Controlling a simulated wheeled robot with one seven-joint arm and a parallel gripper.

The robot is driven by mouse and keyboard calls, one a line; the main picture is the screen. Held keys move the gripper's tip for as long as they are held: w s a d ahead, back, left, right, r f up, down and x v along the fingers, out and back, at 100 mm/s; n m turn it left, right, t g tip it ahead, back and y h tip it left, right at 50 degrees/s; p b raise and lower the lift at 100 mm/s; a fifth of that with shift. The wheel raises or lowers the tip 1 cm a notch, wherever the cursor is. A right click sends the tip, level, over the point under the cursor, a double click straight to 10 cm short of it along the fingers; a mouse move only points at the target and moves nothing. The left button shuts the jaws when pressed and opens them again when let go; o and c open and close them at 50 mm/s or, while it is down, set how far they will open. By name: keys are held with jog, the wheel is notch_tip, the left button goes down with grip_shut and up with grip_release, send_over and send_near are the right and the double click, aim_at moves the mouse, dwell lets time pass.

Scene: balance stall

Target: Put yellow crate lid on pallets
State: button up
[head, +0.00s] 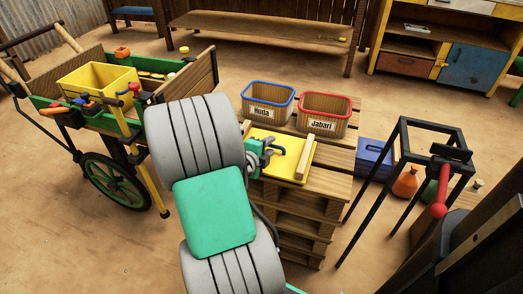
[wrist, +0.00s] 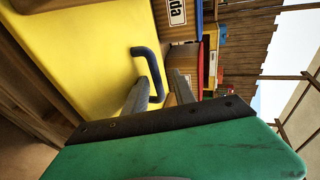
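The yellow crate lid (head: 295,166) lies flat on top of the stacked wooden pallets (head: 318,186), in front of the two bins. It fills the upper left of the wrist view (wrist: 75,50). My gripper (head: 270,150) is at the lid's left part. In the wrist view my two grey fingers (wrist: 161,90) stand apart, with one end of the handle showing between them. I cannot tell whether either finger touches the handle. My arm hides the lid's left side in the head view.
A blue-rimmed bin labelled Huda (head: 268,101) and a red-rimmed bin labelled Jabari (head: 323,115) stand behind the lid on the pallets. A cart (head: 122,120) with a yellow crate (head: 97,84) is at left. A black metal frame (head: 398,175) stands at right.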

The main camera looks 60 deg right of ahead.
jog(key=v, duration=1.1)
jog(key=w+a+f+n+t+y, duration=0.1)
jog(key=w+a+f+n+y, duration=0.3)
jog(key=a+n, duration=0.4)
jog(key=w+a+f+n+t+y, duration=0.1)
jog(key=w+a+n+y, duration=0.35)
jog(key=a+n, duration=0.3)
jog(key=a+r+n+y, duration=0.1)
jog(key=a+n+y, duration=0.1)
jog(key=a+n, duration=0.8)
jog(key=a+r+n+y, duration=0.2)
jog(key=a+n+y, duration=0.1)
jog(key=a+n, duration=0.6)
jog(key=shift+s+a+r+n+p, duration=0.15)
jog(key=shift+a+r+n+p, duration=0.2)
jog(key=shift+a, duration=0.65)
